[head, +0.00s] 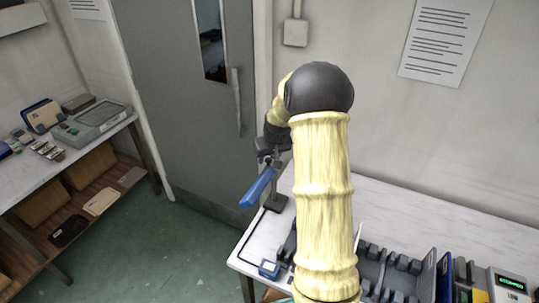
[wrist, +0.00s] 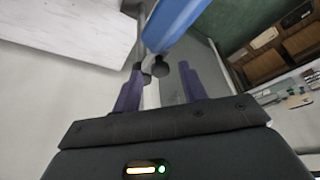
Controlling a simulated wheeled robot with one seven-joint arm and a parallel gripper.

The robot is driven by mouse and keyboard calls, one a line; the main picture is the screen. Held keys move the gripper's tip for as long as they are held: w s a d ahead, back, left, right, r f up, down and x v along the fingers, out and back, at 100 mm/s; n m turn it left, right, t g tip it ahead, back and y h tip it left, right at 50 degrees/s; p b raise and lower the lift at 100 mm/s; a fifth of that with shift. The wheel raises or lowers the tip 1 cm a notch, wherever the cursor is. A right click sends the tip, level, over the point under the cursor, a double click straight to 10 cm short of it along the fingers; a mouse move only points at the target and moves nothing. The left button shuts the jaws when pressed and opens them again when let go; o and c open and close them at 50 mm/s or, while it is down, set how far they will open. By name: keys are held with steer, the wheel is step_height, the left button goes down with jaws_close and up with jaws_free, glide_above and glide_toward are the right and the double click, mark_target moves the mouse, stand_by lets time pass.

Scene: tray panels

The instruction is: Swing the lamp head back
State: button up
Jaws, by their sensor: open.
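The lamp has a long blue head (head: 257,188) on a dark grey post and base (head: 274,203) at the left end of the white bench. The head slants down to the left, past the bench edge. In the wrist view the blue head (wrist: 176,20) fills the top middle, just beyond the fingertips. My gripper (head: 271,150) is at the top of the lamp post, partly hidden by my arm. In the wrist view my gripper (wrist: 160,74) is open, its purple fingers apart. A small dark knob shows between the fingertips; I cannot tell whether they touch it.
The white bench (head: 430,205) carries a grey rack (head: 385,270), blue panels and a device with a green display (head: 510,284) at right. A grey door (head: 180,90) stands behind. Green floor is clear at left.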

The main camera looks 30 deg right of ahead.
steer(key=shift+a+f, duration=0.1)
jaws_close()
